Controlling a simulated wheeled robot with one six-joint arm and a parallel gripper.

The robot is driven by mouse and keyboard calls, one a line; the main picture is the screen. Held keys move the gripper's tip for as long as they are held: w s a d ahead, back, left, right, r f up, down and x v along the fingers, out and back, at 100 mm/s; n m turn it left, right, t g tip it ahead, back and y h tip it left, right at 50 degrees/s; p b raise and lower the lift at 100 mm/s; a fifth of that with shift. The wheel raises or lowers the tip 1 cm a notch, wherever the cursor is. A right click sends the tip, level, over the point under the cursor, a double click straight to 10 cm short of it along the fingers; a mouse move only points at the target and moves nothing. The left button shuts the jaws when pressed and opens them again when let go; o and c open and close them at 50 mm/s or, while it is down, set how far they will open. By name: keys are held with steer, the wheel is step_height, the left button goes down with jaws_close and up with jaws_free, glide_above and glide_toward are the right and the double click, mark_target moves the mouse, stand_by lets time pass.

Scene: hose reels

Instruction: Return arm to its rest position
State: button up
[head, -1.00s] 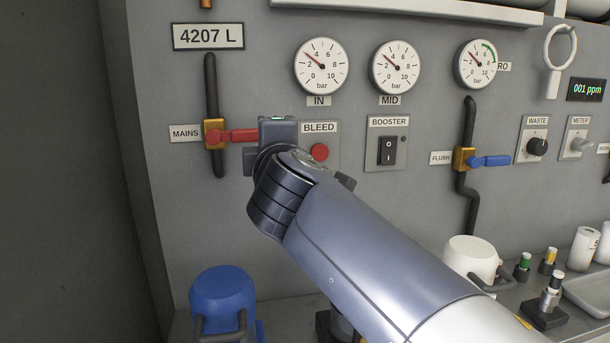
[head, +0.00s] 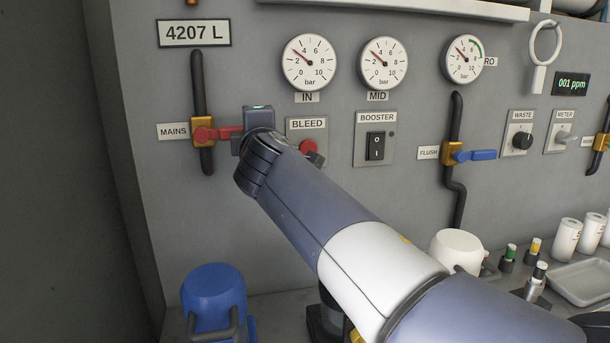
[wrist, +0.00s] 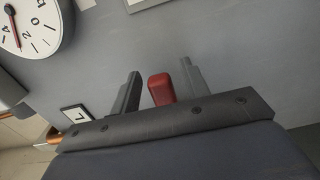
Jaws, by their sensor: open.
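The wall panel carries the mains valve (head: 203,132), a brass body on a dark vertical pipe, with a red lever (head: 228,132) lying level and pointing right. My gripper (wrist: 160,70) is open. In the wrist view the red lever (wrist: 161,88) stands between its two dark fingers, with a visible gap on each side. In the head view my wrist is at the lever's right end, and the fingertips are mostly hidden. My arm reaches from the lower right up to the panel, stretched out.
The red bleed button (head: 308,147) is close right of my wrist, partly covered. The booster switch (head: 375,146) and blue flush lever (head: 473,156) are farther right. On the counter stand a blue container (head: 214,296), a white container (head: 458,250) and a tray (head: 590,284).

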steer(key=shift+s+f, duration=0.15)
steer(key=shift+s, duration=0.05)
steer(key=b+v, duration=0.2)
steer(key=v, duration=0.9)
steer(key=p+x, duration=0.1)
steer(key=x, duration=0.9)
steer(key=shift+w+p, duration=0.35)
steer(key=shift+p, duration=0.05)
steer(key=shift+w+a+r+n+p, duration=0.15)
steer(key=shift+w+r+n+p, duration=0.25)
steer(key=shift+r+p, duration=0.35)
steer(key=shift+s+r+p, duration=0.1)
steer(key=shift+p, duration=0.25)
steer(key=shift+n, duration=0.4)
